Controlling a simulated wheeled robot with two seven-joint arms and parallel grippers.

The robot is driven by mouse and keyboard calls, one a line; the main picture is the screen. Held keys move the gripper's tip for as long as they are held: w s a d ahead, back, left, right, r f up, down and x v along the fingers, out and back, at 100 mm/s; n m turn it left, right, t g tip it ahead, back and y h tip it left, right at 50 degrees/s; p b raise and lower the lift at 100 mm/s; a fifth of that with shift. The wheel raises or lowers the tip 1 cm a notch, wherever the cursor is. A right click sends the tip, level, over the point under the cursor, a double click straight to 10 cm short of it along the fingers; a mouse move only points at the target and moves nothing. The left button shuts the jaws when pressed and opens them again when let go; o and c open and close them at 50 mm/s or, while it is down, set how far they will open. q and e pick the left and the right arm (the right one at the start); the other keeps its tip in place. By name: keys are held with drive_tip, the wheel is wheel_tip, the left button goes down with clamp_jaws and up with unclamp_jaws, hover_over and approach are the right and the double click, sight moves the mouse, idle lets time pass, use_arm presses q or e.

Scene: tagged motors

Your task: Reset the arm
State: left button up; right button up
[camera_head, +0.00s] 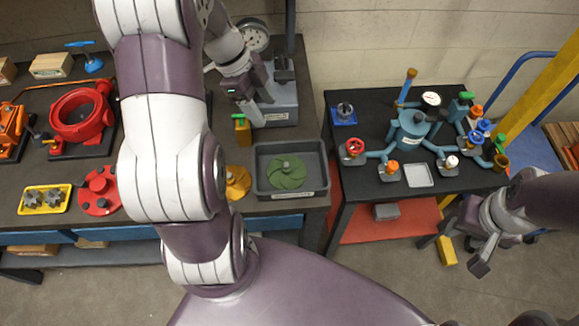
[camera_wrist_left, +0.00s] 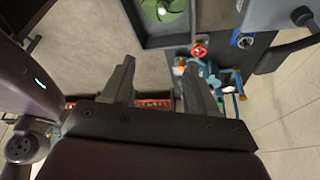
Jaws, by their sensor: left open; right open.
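My left arm reaches over the left table. My left gripper (camera_head: 262,104) is in front of a grey bench device (camera_head: 283,88) with a round dial, above the table's back right. Its two fingers show apart with nothing between them in the left wrist view (camera_wrist_left: 160,90). My right gripper (camera_head: 468,250) hangs low at the right, in front of the right table (camera_head: 335,165). Its fingers are spread and empty.
A grey tray (camera_head: 262,190) holds a green impeller (camera_head: 287,172) on the left table. A red pump housing (camera_head: 80,115) and a yellow tray (camera_head: 28,208) stand further left. A blue pipe manifold (camera_head: 411,130) with coloured valves stands on the right table. A gap separates the tables.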

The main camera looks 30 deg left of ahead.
use_arm(q)
drive_tip(key=shift+a+r, duration=0.2)
drive_tip(key=shift+r, duration=0.15)
use_arm(e)
drive_tip(key=shift+r, duration=0.35)
use_arm(q)
drive_tip(key=shift+d, duration=0.1)
drive_tip(key=s+d+f+n+y+b, duration=0.4)
drive_tip(key=s+d+f+n, duration=0.3)
drive_tip(key=n, duration=0.9)
drive_tip(key=s+d+b, duration=0.1)
drive_tip(key=d, duration=0.2)
drive_tip(key=shift+d+f+t+b, duration=0.15)
drive_tip(key=shift+t+b, duration=0.15)
drive_tip(key=shift+t, duration=0.1)
use_arm(e)
wheel_tip(320, 180, down, 6)
drive_tip(key=shift+a+r, duration=0.1)
drive_tip(key=shift+r, duration=0.1)
